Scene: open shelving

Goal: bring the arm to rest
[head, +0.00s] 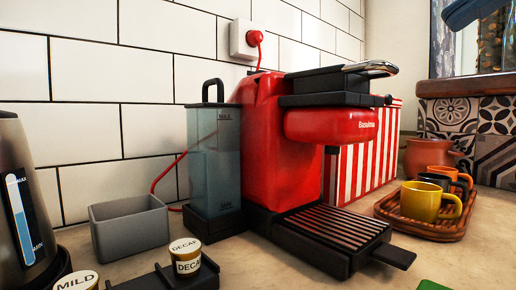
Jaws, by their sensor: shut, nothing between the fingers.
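My gripper does not show in the head view, so its fingers cannot be seen. A dark blue shape cuts into the top right corner of the view, in front of the window; I cannot tell what it is. No part that I can surely name as my arm is in sight.
A red coffee machine (268,140) stands mid-counter, with a grey bin (130,228) and a capsule holder (190,276) to its left. A kettle (22,190) is at the left edge. A wooden tray (392,208) with cups is at right. Some counter in front is bare.

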